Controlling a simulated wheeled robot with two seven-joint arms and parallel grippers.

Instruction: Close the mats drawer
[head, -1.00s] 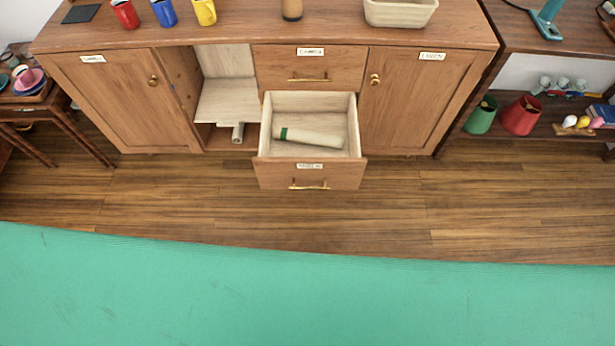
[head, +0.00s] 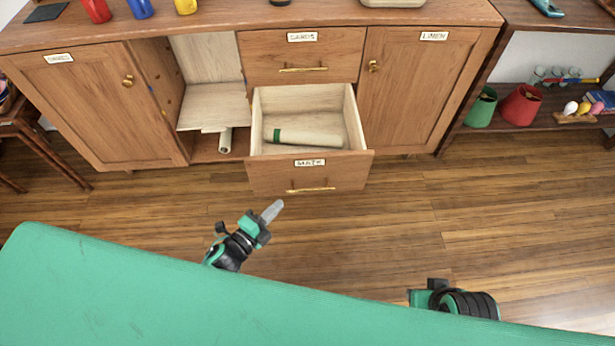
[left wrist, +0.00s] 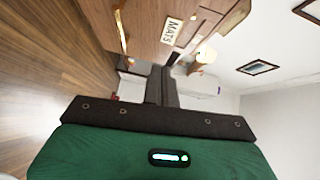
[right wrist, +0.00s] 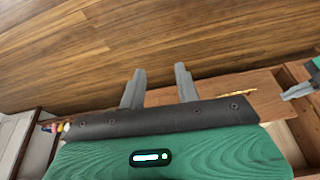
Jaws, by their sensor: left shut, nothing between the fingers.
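The mats drawer (head: 273,174) is pulled out from the lower middle of the wooden cabinet. Its front has a MATS label and a brass handle (head: 311,190). A rolled mat (head: 308,138) with a dark green band lies inside. My left gripper (head: 272,211) is shut and empty, in front of and a little left of the drawer front, apart from it. The left wrist view shows its fingers (left wrist: 162,86) together, with the MATS label beyond. My right gripper (right wrist: 160,86) is open and empty in the right wrist view; in the head view only its wrist part shows, at lower right.
The drawer above (head: 299,56) is shut. Left of the drawer is an open compartment with a tilted board (head: 212,105) and a roll (head: 225,140). The right door (head: 410,90) is shut. The wooden floor before the cabinet is clear.

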